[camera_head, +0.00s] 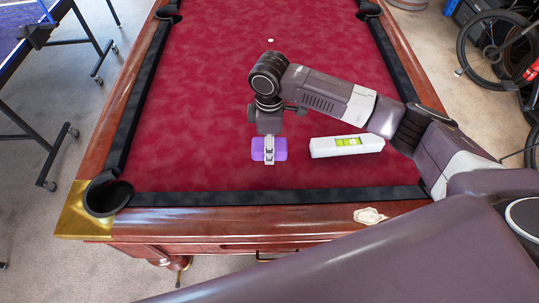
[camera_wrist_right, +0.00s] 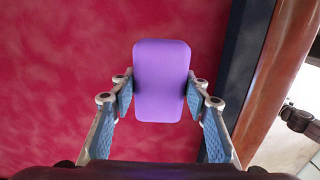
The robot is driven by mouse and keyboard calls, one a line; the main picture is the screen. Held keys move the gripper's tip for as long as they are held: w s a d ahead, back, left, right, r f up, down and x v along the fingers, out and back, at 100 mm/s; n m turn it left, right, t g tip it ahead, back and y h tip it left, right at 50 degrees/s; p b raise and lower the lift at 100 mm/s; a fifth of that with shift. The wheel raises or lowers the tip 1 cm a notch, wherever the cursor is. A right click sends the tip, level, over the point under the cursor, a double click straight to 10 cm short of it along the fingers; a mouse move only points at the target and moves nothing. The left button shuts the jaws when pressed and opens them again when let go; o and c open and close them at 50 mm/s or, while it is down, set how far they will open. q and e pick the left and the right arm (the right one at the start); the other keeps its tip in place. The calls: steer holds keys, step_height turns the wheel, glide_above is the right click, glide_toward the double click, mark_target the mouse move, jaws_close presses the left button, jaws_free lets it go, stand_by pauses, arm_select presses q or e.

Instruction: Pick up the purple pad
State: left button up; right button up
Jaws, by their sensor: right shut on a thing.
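The purple pad (camera_head: 281,149) is a small rounded rectangle over the red cloth of the pool table (camera_head: 215,90), close to its near cushion. My right gripper (camera_head: 269,158) points down at it and covers its middle in the head view. In the right wrist view the pad (camera_wrist_right: 161,80) sits between the two fingers of the right gripper (camera_wrist_right: 160,92), which is shut on it. I cannot tell whether the pad touches the cloth or is just above it. My left gripper is not in view.
A white block (camera_head: 320,149) with a yellow-green face lies right of the pad. A small white ball (camera_head: 270,41) is farther back. The near cushion (camera_head: 240,197) and a corner pocket (camera_head: 108,196) border the cloth. The cloth left of the pad is clear.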

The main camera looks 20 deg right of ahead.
step_height(320, 180, up, 14)
steer(key=b, duration=0.1)
steer(key=shift+r+b, duration=0.2)
steer(key=shift+b, duration=0.1)
